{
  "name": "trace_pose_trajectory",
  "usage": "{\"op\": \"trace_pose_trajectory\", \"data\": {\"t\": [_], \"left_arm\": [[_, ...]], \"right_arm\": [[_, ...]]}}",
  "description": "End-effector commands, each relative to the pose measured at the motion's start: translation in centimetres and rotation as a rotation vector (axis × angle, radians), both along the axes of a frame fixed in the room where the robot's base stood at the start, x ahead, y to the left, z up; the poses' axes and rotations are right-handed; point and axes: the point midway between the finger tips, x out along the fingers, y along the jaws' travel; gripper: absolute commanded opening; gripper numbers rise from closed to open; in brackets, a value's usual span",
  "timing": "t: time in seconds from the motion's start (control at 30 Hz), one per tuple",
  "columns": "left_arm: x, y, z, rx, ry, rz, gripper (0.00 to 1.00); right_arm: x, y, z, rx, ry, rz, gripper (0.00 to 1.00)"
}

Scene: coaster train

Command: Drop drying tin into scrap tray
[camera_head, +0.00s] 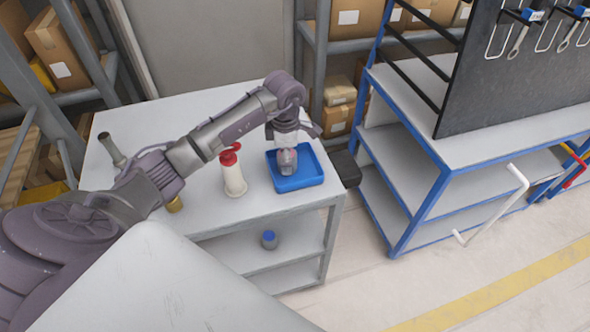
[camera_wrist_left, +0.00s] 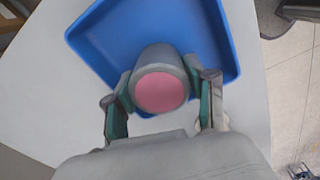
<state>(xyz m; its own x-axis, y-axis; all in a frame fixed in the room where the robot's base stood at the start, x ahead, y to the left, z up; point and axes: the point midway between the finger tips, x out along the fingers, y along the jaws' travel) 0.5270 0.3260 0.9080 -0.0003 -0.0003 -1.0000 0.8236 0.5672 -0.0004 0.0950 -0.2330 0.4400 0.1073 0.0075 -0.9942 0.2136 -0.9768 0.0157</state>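The drying tin (camera_wrist_left: 161,88) is a grey cylinder with a pink end, seen end-on in the left wrist view. My left gripper (camera_wrist_left: 160,95) has its green finger pads against both sides of the tin and is shut on it. In the head view the tin (camera_head: 287,162) hangs below my left gripper (camera_head: 290,143), over the blue scrap tray (camera_head: 314,179). The tray also shows behind the tin in the left wrist view (camera_wrist_left: 110,38). Whether the tin touches the tray floor, I cannot tell. My right gripper is not in view.
A white bottle with a red top (camera_head: 234,178) stands left of the tray on the grey table (camera_head: 206,214). A yellow tin (camera_head: 174,204) is partly behind my left arm. A blue-framed bench (camera_head: 430,180) stands right.

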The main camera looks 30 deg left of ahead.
Motion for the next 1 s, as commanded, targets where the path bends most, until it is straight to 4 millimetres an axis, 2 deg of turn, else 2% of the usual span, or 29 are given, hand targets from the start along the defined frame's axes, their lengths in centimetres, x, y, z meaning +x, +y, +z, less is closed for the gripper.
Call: {"op": "trace_pose_trajectory", "data": {"t": [0.03,0.1,0.13,0.27,0.47,0.63,1.0], "left_arm": [[0.0,0.0,0.0,0.0,0.0,0.0,0.68],[0.0,0.0,0.0,0.0,0.0,0.0,0.8],[0.0,0.0,0.0,0.0,0.0,0.0,0.81],[0.0,0.0,0.0,0.001,-0.001,0.0,0.81],[0.0,0.0,0.3,0.001,-0.002,0.0,0.81],[0.1,0.1,2.6,0.002,-0.005,-0.002,0.81],[0.0,0.0,10.1,0.001,-0.004,-0.001,0.81]], "right_arm": [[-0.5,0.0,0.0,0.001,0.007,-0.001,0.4],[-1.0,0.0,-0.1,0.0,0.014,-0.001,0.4],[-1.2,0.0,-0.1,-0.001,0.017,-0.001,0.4],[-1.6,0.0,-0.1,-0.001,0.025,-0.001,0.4],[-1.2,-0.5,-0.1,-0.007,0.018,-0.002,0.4],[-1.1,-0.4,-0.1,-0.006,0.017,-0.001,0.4],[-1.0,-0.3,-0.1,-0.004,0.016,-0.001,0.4]]}}
